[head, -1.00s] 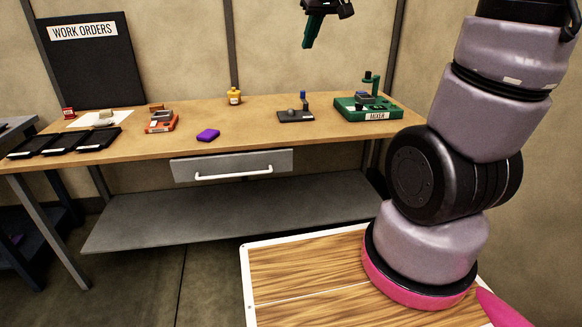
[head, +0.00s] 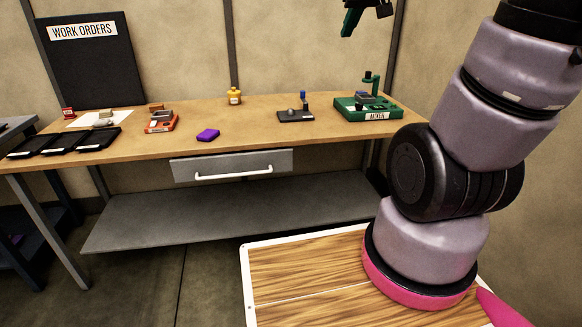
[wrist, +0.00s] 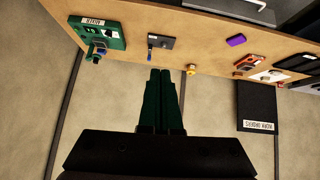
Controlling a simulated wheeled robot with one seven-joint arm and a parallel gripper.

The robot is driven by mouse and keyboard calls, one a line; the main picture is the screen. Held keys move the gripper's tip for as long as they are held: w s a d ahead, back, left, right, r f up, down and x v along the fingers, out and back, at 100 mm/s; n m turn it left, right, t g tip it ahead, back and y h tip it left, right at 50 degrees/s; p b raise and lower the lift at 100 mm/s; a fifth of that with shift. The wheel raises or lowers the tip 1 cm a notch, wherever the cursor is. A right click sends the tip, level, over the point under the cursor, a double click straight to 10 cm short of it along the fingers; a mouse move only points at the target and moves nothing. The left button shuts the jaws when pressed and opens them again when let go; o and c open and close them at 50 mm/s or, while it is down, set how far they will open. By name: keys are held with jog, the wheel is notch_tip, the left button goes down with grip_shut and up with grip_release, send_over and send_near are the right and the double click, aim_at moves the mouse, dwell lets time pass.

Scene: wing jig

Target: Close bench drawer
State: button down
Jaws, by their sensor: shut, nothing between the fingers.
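The bench drawer (head: 195,170) is a grey front with a white bar handle (head: 233,174), under the front edge of the wooden bench top (head: 250,133). Its front looks set forward of the bench edge, but how far it is open I cannot tell. My gripper (head: 349,29) is green, high above the back right of the bench and far from the drawer. In the wrist view my gripper (wrist: 161,72) has its two fingers together with nothing between them. The wrist view shows the bench upside down.
On the bench top stand a green fixture (head: 367,108), a dark plate with a post (head: 296,115), a yellow bottle (head: 234,96), a purple block (head: 208,134), an orange fixture (head: 161,121) and black trays (head: 77,141). A grey shelf (head: 220,213) lies below the drawer.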

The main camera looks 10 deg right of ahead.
jog(key=w+d+f+n+t, duration=0.1)
jog(key=w+d+f+n, duration=0.2)
jog(key=w, duration=0.5)
jog(key=w+d+f+n+t, duration=0.1)
jog(key=w+f+n, duration=0.2)
jog(key=w+f, duration=0.35)
jog(key=w+d+f+n+t, duration=0.1)
jog(key=w+d+f+n, duration=0.2)
jog(key=w, duration=0.6)
jog(key=w+f+n+t+y, duration=0.15)
jog(key=w+f+n, duration=0.4)
jog(key=f, duration=0.55)
notch_tip(320, 180, down, 16)
jog(key=a+n+y, duration=0.3)
jog(key=n+y, duration=0.2)
jog(key=n, duration=0.1)
jog(key=s+a+f+n+y, duration=0.3)
jog(key=s+f, duration=0.3)
jog(key=f, duration=0.2)
jog(key=s+a+f+n+y, duration=0.25)
jog(key=s+f, duration=0.25)
jog(key=f, duration=0.4)
jog(key=shift+y, duration=0.4)
jog(key=x, duration=0.3)
jog(key=w+d+x, duration=0.1)
jog(key=x, duration=0.7)
jog(key=shift+w+d+r, duration=0.1)
jog(key=shift+w+r, duration=0.05)
jog(key=shift+w, duration=0.9)
